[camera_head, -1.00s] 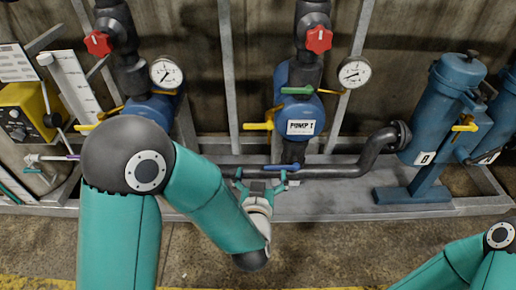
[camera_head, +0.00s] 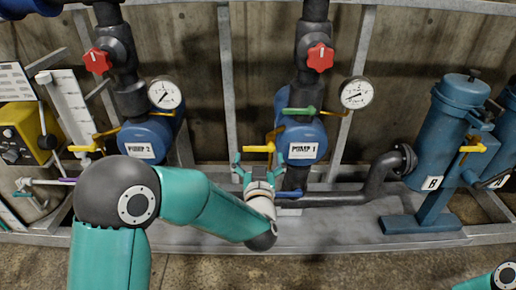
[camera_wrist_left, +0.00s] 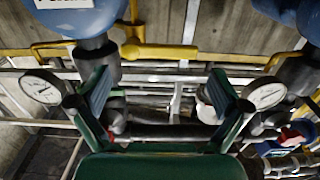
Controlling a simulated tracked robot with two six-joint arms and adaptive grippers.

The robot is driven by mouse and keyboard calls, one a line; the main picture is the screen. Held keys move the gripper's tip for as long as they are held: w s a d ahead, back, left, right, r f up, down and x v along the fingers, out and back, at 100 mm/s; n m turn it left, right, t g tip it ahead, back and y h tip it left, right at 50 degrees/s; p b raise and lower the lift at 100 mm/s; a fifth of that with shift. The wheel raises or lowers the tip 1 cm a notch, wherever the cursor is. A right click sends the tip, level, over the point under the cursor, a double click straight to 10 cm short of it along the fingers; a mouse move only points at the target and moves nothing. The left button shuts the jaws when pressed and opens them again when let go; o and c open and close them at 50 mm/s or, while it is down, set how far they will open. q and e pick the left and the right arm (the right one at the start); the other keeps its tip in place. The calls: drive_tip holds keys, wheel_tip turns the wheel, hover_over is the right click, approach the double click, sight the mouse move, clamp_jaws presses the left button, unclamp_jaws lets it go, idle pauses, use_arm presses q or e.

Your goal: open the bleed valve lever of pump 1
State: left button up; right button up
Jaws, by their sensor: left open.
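Pump 1 (camera_head: 299,126) is a blue body with a white "PUMP 1" label, right of centre in the head view. A yellow lever (camera_head: 258,149) sticks out level to its left; a green lever (camera_head: 298,110) is above the label and a blue lever (camera_head: 289,194) is below. The frames do not mark which is the bleed valve lever. My left gripper (camera_head: 258,164) is open just below the yellow lever. In the left wrist view the yellow lever (camera_wrist_left: 165,51) lies beyond the empty gap between my left fingers (camera_wrist_left: 160,85). Contact is not visible. My right gripper is out of view.
Pump 2 (camera_head: 145,138) stands to the left. Gauges (camera_head: 357,93) and red valve knobs (camera_head: 320,57) sit above the pumps. A dark pipe (camera_head: 376,179) runs right to blue filter tanks (camera_head: 443,130). Grey frame posts (camera_head: 226,80) stand behind. The floor in front is clear.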

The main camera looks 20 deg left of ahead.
sight(258, 149)
use_arm(q)
drive_tip(key=x, duration=0.5)
drive_tip(key=c, duration=1.2)
drive_tip(key=shift+a+f, duration=0.1)
drive_tip(key=shift+a, duration=0.1)
drive_tip(key=shift+c, duration=0.7)
drive_tip(key=shift+d+b, duration=0.1)
drive_tip(key=shift+b, duration=0.2)
